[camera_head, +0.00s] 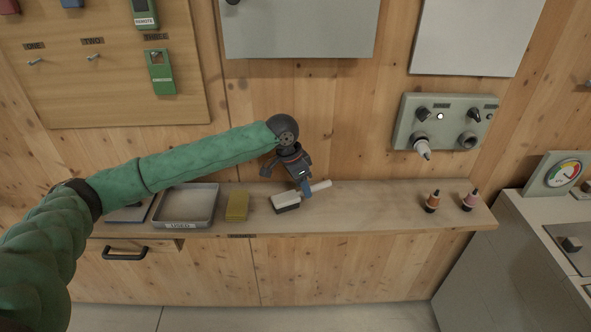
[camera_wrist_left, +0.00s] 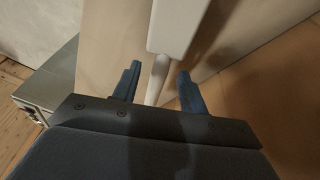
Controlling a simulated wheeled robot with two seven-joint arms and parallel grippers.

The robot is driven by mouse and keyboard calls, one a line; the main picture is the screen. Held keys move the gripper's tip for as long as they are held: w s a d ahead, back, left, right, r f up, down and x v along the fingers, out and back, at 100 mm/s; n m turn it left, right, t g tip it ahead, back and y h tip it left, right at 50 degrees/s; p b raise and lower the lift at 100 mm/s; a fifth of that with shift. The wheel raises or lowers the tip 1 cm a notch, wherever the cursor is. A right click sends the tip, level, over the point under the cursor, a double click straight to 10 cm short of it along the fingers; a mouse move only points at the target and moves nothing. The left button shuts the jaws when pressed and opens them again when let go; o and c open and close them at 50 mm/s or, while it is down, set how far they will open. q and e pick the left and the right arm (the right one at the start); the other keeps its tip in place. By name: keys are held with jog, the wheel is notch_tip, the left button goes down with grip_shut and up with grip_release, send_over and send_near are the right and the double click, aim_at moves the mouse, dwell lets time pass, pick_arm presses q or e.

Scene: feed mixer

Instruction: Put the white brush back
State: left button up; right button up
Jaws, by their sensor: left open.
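The white brush (camera_head: 287,200) lies on the wooden shelf, its dark bristles toward the front and its pale handle pointing right and back. My left gripper (camera_head: 304,190) is directly over it, pointing down, with its fingers near where the head meets the handle. In the left wrist view the brush's white head (camera_wrist_left: 178,25) is at the top, and its narrow handle runs between the two blue fingers of my open left gripper (camera_wrist_left: 159,69). There is a gap on each side of the handle. My right gripper is in neither view.
The shelf (camera_head: 375,212) also holds a yellow sponge-like block (camera_head: 237,206) and a grey tray (camera_head: 186,207) to the left. A control box (camera_head: 444,121) is on the wall. The shelf between brush and bottles is clear.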

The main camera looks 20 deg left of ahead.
aim_at(293, 192)
pick_arm(q)
jog(key=w+b+v, duration=0.1)
jog(key=b+v, duration=0.1)
jog(key=v, duration=0.7)
jog(key=shift+s+b, duration=0.3)
jog(key=shift+s, duration=0.15)
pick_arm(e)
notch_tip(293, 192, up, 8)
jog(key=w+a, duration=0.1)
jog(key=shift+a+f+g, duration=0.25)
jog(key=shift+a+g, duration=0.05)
